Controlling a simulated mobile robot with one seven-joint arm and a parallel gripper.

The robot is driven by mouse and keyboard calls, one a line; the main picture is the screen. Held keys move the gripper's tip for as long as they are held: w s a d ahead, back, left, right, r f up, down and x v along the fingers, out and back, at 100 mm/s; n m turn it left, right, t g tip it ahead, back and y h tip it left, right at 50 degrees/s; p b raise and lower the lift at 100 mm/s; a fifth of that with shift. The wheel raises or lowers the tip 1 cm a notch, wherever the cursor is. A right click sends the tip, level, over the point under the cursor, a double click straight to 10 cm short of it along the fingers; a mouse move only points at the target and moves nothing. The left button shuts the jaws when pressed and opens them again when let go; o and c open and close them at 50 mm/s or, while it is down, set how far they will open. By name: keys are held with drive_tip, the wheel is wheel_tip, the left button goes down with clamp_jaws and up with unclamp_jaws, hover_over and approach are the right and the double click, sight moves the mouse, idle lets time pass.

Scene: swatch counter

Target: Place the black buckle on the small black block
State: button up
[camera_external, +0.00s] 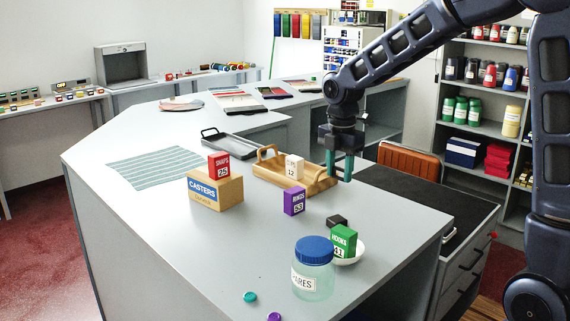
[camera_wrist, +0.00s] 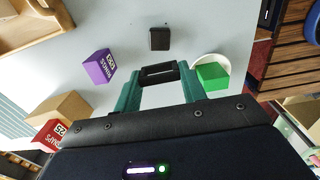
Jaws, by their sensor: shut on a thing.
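A small black block (camera_external: 337,220) sits on the grey counter beside the green block. It also shows in the wrist view (camera_wrist: 159,38), lying beyond my fingertips at the top middle. My gripper (camera_external: 341,168) has green fingers and is above the counter, near the right end of the wooden tray. In the wrist view my gripper (camera_wrist: 160,80) is shut on the black buckle (camera_wrist: 159,70), a dark rectangular frame held between the fingertips. The buckle is apart from the block in that view. In the external view I cannot make out the buckle.
A purple block (camera_external: 294,201), a green block (camera_external: 343,240) at a white dish (camera_external: 354,258), and a blue-lidded jar (camera_external: 313,272) stand nearby. The wooden tray (camera_external: 268,172) has a white block (camera_external: 294,167). A red block (camera_external: 219,166) tops the casters box (camera_external: 215,192).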

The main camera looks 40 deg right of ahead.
sight(336, 219)
wheel_tip(336, 219, down, 11)
idle(0.6)
drive_tip(key=shift+f, duration=0.15)
drive_tip(key=o, duration=0.9)
drive_tip(key=shift+o, duration=0.2)
